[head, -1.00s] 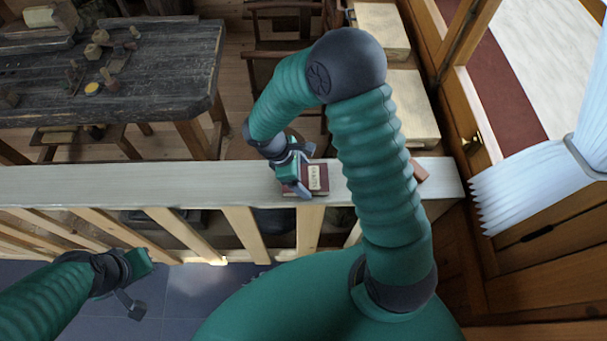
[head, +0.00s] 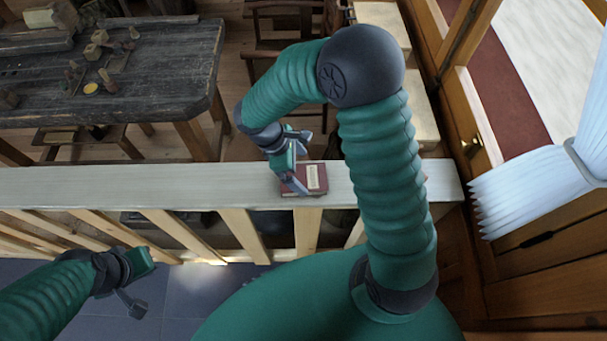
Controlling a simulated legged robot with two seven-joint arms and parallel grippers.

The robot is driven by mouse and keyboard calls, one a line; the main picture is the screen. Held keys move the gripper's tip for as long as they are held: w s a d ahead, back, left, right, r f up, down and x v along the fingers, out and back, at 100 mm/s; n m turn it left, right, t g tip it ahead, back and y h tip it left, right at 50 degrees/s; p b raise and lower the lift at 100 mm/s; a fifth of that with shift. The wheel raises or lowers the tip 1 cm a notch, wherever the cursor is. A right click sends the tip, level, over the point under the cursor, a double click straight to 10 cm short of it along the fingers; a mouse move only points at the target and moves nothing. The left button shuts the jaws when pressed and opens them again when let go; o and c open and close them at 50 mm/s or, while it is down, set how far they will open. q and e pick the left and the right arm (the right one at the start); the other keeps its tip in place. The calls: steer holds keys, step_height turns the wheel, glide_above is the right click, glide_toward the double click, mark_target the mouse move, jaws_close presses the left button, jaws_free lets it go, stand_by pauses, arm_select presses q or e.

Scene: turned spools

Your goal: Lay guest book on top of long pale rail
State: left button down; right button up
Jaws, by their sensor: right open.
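The guest book (head: 316,180), dark red with a pale label, lies flat on top of the long pale rail (head: 150,184), right of the rail's middle. My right gripper (head: 311,163) is open above the book's left and far side. One finger reaches down in front of the book's left part; whether it touches the cover I cannot tell. My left gripper (head: 143,283) hangs low at the left, on the near side of the rail and away from the book.
A dark workbench (head: 150,85) with several wooden pieces stands beyond the rail at the left. A chair (head: 285,40) stands behind the rail. A white curtain (head: 535,185) and wooden door panels close off the right. The rail's left stretch is clear.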

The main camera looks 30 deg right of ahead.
steer(key=d+v, duration=0.1)
steer(key=v, duration=0.6)
steer(key=s+m+y, duration=0.1)
steer(key=m, duration=0.1)
steer(key=s+a+f+m+t, duration=0.1)
steer(key=s+a+m+t+y, duration=0.1)
steer(key=s+m, duration=0.1)
steer(key=shift+s+a+f+m+y, duration=0.1)
steer(key=shift+a+f+m+y, duration=0.05)
steer(key=shift+f+m+y, duration=0.15)
steer(key=s+m+t, duration=0.1)
steer(key=m, duration=0.1)
steer(key=m+t+y+b, duration=0.1)
steer(key=m, duration=0.1)
steer(key=s+f+m+t, duration=0.1)
steer(key=m, duration=0.1)
steer(key=shift+s+d, duration=0.35)
steer(key=shift+d, duration=0.15)
